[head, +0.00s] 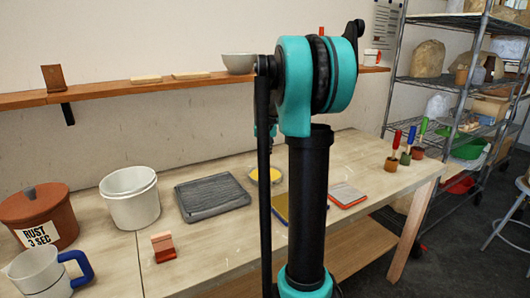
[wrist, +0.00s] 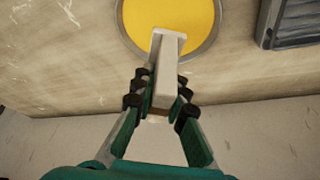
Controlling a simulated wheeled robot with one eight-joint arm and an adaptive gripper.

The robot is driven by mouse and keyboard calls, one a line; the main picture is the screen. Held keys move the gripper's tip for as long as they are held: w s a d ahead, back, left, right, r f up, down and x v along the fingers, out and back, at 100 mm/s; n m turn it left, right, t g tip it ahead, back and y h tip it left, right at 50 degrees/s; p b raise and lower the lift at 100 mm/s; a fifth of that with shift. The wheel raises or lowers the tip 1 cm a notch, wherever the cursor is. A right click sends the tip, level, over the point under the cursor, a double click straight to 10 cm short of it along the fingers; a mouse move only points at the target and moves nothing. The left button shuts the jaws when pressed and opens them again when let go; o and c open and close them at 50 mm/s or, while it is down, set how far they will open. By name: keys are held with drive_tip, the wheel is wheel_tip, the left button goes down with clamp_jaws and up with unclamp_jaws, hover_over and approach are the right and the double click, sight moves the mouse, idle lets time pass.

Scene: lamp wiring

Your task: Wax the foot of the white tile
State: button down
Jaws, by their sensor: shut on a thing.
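In the wrist view the white tile (wrist: 167,75) is between the fingers of my gripper (wrist: 158,95), which is shut on it. The tile is seen nearly edge-on. Its far end overlaps the round pan of yellow wax (wrist: 165,18) in the picture; I cannot tell whether it touches the wax. The same yellow pan (head: 270,174) shows in the head view at the back of the table, partly behind my arm. My arm hides most of the gripper and the tile there.
A dark grey ridged slab (head: 211,196) lies left of the pan. A white bucket (head: 130,197), a rust-coloured pot (head: 36,213), a jug (head: 38,272) and a red-brown piece (head: 163,247) stand further left. Right are a red-edged pad (head: 347,194) and several coloured-handled tools (head: 408,146). A shelf (head: 120,88) runs above.

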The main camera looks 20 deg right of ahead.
drive_tip(key=shift+f, duration=0.1)
drive_tip(key=shift+f, duration=2.7)
drive_tip(key=shift+f, duration=0.6)
drive_tip(key=shift+r, duration=3.05)
